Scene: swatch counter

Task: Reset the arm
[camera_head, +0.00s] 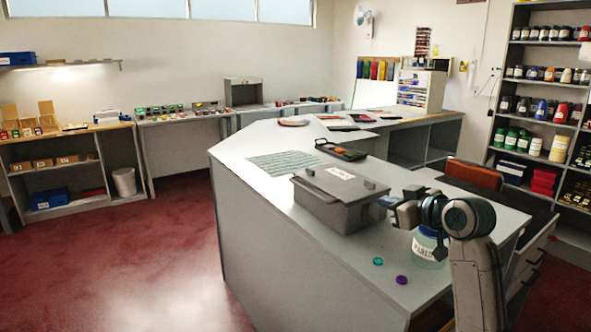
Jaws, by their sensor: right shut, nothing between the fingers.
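My right arm comes in from the lower right. My right gripper (395,205) is shut and empty, at the right side of a grey lidded box (335,202) on the counter (262,205). I cannot tell whether it touches the box. A labelled jar (428,248) stands just behind my arm, partly hidden by it. A teal disc (378,261) and a purple disc (402,280) lie on the counter in front of the jar. My left gripper is not in view.
A green patterned sheet (284,163) and a black tray (341,151) lie beyond the box. An orange-brown chair back (472,175) stands right of the counter. A shelf (505,75) of paint jars stands far right. The red floor (180,235) at left is clear.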

